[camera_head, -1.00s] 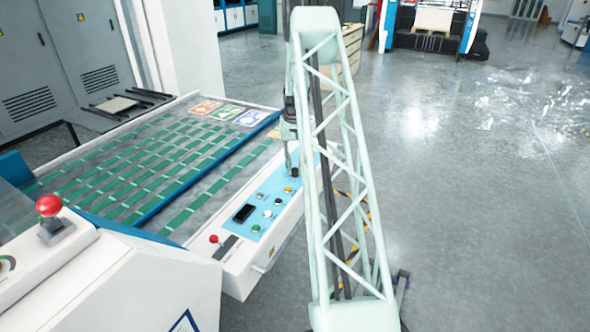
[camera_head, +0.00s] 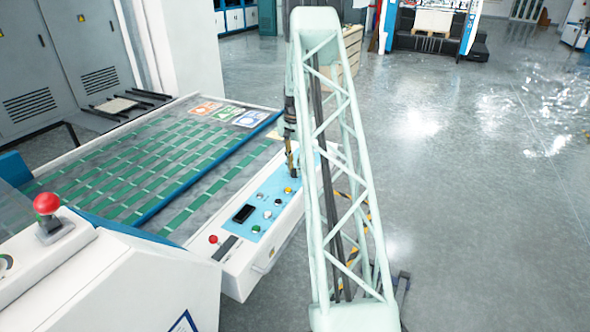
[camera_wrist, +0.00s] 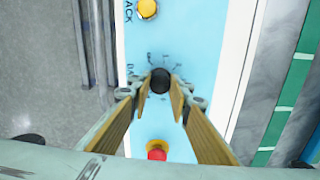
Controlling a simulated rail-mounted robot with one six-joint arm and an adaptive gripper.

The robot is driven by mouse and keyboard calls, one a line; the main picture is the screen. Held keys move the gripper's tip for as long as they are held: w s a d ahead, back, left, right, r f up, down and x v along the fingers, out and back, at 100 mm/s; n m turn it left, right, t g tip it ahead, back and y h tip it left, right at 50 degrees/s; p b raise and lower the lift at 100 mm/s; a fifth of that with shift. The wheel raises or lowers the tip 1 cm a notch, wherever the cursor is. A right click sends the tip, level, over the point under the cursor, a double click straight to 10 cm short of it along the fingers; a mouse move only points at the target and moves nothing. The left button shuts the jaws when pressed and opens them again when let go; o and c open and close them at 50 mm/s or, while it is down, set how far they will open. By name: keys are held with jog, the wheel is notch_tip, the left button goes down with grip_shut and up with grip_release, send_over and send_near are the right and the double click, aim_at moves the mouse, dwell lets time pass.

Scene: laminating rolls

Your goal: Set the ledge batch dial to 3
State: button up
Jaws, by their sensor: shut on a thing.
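The batch dial (camera_wrist: 160,80) is a round black knob on the light blue control panel (camera_wrist: 180,30), with small markings around it and lettering beside it in the wrist view. My gripper (camera_wrist: 160,92) is shut on the dial, with one finger on each side of it. I cannot read which number the dial points to. In the head view my gripper (camera_head: 292,172) stands over the far part of the panel (camera_head: 262,207), and the dial is mostly hidden by the fingers there.
A yellow button (camera_wrist: 147,9) and a red button (camera_wrist: 157,151) lie on either side of the dial. A dark display (camera_head: 244,213), several buttons and a red knob (camera_head: 213,239) are on the nearer panel. A bed with green strips (camera_head: 150,165) lies left.

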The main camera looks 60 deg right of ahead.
aim_at(295, 169)
dwell(0.3)
jog(key=o, duration=0.8)
jog(key=shift+o, duration=0.2)
jog(key=shift+r, duration=0.15)
notch_tip(295, 169, up, 12)
dwell(0.4)
dwell(0.7)
